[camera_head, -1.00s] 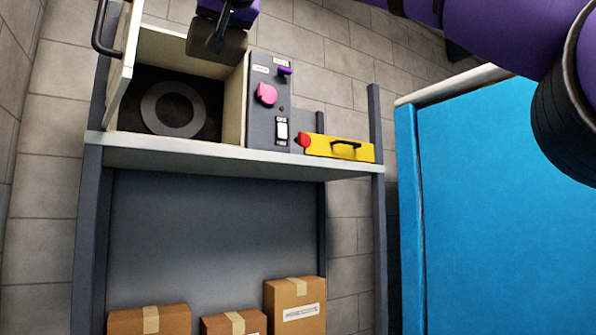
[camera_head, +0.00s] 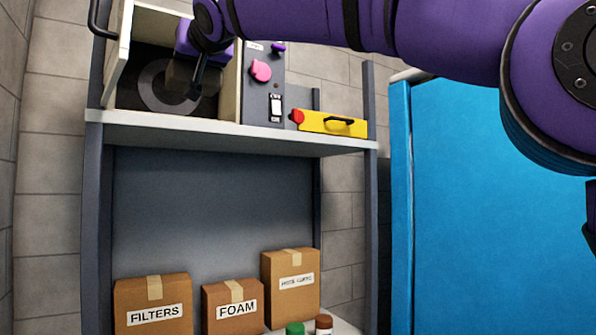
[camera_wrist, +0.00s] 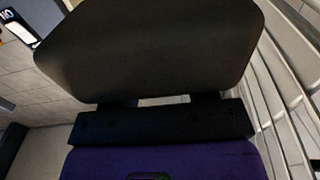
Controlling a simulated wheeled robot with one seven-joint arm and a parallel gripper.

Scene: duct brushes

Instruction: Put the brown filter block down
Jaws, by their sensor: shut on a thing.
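The brown filter block (camera_head: 181,76) is held by my gripper (camera_head: 196,72) in front of or within the open pale-walled compartment on the shelf. In the head view, the block is dark and partly hidden by my gripper. In the wrist view, the block (camera_wrist: 150,50) fills the top middle as a large dark shape, with the black gripper body just below it. I cannot tell whether the block touches the compartment floor. A grey ring (camera_head: 150,92) shows inside the compartment, partly behind the block and gripper.
The compartment's door (camera_head: 120,45) stands open at left. A grey panel (camera_head: 262,95) with a pink knob is at right, then a yellow case (camera_head: 332,124). Labelled cardboard boxes (camera_head: 153,296) stand below. A blue surface (camera_head: 490,210) fills the right side.

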